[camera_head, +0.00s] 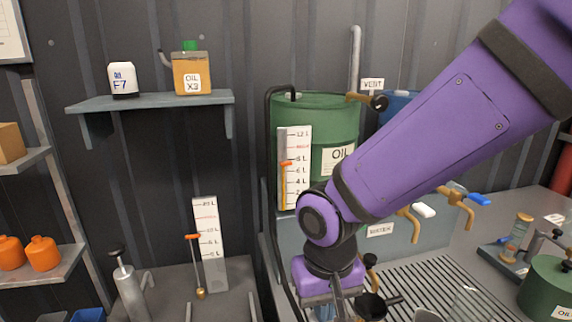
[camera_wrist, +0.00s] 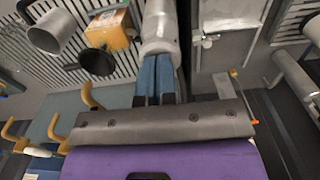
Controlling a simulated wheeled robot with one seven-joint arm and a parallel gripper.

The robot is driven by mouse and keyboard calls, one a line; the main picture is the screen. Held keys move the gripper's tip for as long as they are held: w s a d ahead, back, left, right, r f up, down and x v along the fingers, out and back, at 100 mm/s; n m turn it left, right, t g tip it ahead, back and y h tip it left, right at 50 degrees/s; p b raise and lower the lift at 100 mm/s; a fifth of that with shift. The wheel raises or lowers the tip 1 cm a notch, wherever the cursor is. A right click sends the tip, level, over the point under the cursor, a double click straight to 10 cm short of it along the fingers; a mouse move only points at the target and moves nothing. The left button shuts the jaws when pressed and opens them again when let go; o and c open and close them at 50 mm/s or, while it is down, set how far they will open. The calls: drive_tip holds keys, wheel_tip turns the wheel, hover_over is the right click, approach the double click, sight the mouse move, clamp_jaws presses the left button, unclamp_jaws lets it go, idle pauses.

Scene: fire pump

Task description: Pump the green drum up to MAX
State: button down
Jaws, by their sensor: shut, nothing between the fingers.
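The green drum (camera_head: 333,113), labelled OIL, stands at the back behind my arm. A white litre scale (camera_head: 294,168) is on its front, with an orange pointer (camera_head: 286,163) below the red mark. My gripper hangs low in front of the drum, over the slatted bench, mostly hidden by my wrist in the head view. In the wrist view its blue fingers (camera_wrist: 157,62) are together and empty. A grey metal cylinder (camera_wrist: 160,28) lies just beyond the fingertips; I cannot tell if they touch. A grey hand pump (camera_head: 129,292) with a black knob stands at lower left.
Brass taps (camera_head: 410,222) line the tank front at right. Dark and clear cups stand on the slatted drain (camera_head: 432,278). A small green drum (camera_head: 548,286) is at far right.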

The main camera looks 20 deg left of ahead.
drive_tip(key=shift+f, duration=1.85)
drive_tip(key=shift+r, duration=3.65)
drive_tip(key=shift+f, duration=0.1)
drive_tip(key=shift+f, duration=3.45)
drive_tip(key=shift+r, duration=3.55)
